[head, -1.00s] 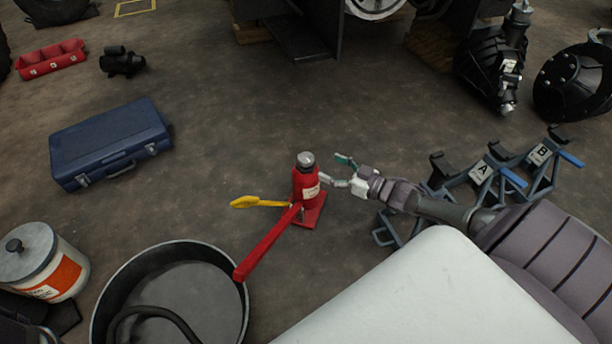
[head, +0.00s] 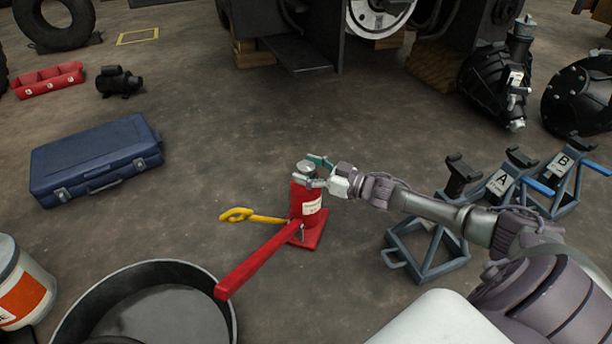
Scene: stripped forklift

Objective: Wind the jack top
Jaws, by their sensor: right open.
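The red bottle jack (head: 303,207) stands upright on the floor near the middle of the head view. Its grey round top (head: 305,168) sits above the red body, and its long red handle (head: 257,262) slopes toward the lower left. My right gripper (head: 312,172) comes in from the right at the height of the jack top. Its fingers are open, one on the far side of the top and one on the near side. I cannot tell whether they touch it. My left gripper is not in view.
A yellow-handled tool (head: 250,216) lies just left of the jack. A black round pan (head: 75,323) is at the lower left. Blue-grey jack stands (head: 428,253) stand to the right, under my forearm. A blue case (head: 97,160) lies at left. Floor behind the jack is clear.

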